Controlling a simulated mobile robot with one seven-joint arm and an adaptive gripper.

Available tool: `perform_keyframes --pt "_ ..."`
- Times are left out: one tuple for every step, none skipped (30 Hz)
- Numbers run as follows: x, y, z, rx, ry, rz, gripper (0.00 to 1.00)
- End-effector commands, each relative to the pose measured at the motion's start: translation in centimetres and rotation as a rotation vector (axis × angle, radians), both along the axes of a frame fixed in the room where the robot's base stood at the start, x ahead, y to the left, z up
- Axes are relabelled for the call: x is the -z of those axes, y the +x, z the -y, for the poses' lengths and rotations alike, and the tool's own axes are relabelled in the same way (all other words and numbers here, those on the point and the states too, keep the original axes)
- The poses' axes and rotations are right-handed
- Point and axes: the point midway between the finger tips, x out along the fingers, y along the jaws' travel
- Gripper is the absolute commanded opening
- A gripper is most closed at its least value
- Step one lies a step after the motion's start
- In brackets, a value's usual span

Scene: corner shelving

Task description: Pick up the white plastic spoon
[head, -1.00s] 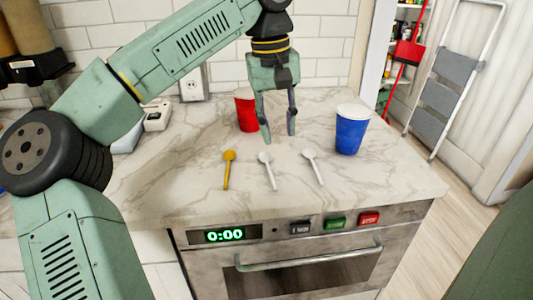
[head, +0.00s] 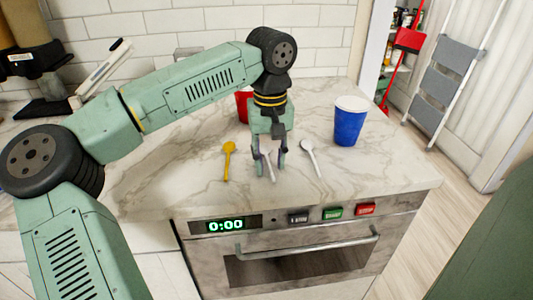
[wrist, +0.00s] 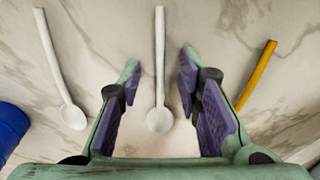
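Two white plastic spoons lie on the marble counter. The middle white spoon (head: 272,172) is beside a yellow spoon (head: 228,160); the other white spoon (head: 312,158) lies to the right. My gripper (head: 269,167) is open and low over the middle white spoon, its fingers on either side. In the wrist view, the middle white spoon (wrist: 159,70) runs lengthwise between the open fingers, with a gap on both sides. The other white spoon (wrist: 53,70) is at left and the yellow spoon (wrist: 258,75) at right. My gripper partly hides the middle spoon in the head view.
A blue cup (head: 349,122) stands at the right of the counter (head: 360,175). A red cup (head: 242,106) is behind my gripper, partly hidden. The counter's front edge is above an oven (head: 300,262). A tiled wall (head: 180,25) is behind.

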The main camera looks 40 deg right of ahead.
Motion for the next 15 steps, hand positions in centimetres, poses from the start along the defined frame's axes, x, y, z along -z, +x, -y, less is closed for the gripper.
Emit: perform_keyframes --pt "0.13 0.0 -0.01 0.0 0.0 0.0 0.32" --pt "0.17 0.01 0.0 -0.001 0.0 0.0 0.32" --pt "0.19 0.02 0.0 -0.001 0.0 0.0 0.32" --pt "0.18 0.02 0.0 -0.001 0.0 0.0 0.32" --pt "0.18 0.03 -0.01 -0.001 0.0 0.0 0.32" --pt "0.18 0.03 -0.01 -0.001 0.0 0.0 0.32" --pt "0.17 0.03 -0.01 -0.001 0.0 0.0 0.3" --pt "0.17 0.03 -0.01 -0.001 0.0 0.0 0.28" --pt "0.16 0.03 -0.01 -0.001 0.0 0.0 0.26" --pt "0.16 0.03 -0.01 -0.001 0.0 0.0 0.24" --pt "0.16 0.03 -0.01 -0.001 0.0 0.0 0.22" --pt "0.15 0.03 -0.01 -0.001 0.0 0.0 0.19" --pt "0.15 0.03 -0.01 -0.001 0.0 0.0 0.17" --pt "0.15 0.03 -0.01 -0.001 0.0 0.0 0.15" --pt "0.14 0.03 -0.01 -0.001 0.0 0.0 0.12"
